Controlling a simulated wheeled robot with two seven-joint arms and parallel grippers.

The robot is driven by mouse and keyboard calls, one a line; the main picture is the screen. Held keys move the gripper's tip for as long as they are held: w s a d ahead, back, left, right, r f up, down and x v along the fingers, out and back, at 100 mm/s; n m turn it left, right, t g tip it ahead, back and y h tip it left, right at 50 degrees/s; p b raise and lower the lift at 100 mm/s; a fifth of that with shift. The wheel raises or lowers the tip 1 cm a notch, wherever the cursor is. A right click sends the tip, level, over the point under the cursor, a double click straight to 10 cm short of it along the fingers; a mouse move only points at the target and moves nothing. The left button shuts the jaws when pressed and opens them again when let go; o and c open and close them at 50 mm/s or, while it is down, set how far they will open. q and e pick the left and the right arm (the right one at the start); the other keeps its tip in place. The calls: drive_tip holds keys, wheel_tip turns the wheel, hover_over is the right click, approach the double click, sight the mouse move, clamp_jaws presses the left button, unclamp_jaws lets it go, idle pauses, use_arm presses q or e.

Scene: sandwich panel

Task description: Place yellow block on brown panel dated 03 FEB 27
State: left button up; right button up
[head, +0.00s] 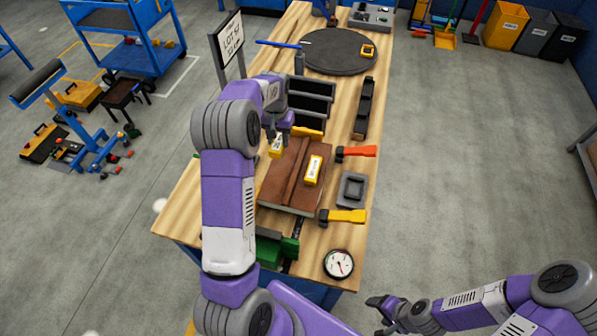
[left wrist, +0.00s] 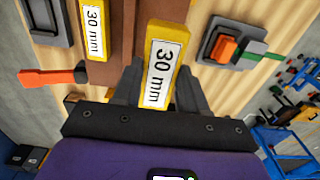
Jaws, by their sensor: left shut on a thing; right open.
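My left gripper (head: 279,136) is shut on a yellow block (head: 277,148) with a white label reading 30 mm in the left wrist view (left wrist: 160,72). It holds the block at the far left edge of the brown panel (head: 279,193); I cannot tell whether block and panel touch. A second yellow block (head: 313,169), also labelled 30 mm (left wrist: 93,28), lies on the panel's right part. A raised brown strip runs along the panel between the blocks. No date is readable on the panel. My right gripper (head: 379,309) is open and empty, off the table's near right side.
An orange-handled tool (head: 357,151) and a yellow-handled tool (head: 343,216) lie right of the panel, with a grey tray (head: 352,189) between them. A dial gauge (head: 338,264) is at the near edge. Black bins (head: 311,104) stand behind. A lot sign (head: 228,48) stands at the left.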

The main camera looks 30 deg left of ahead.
use_arm(q)
drive_tip(key=shift+w+f, duration=0.1)
drive_tip(key=shift+f, duration=0.55)
hover_over(281, 167)
wheel_tip(281, 167, down, 9)
drive_tip(key=shift+f, duration=0.5)
drive_tip(key=shift+f+b, duration=0.15)
drive_tip(key=shift+b, duration=0.25)
drive_tip(key=o, duration=1.1)
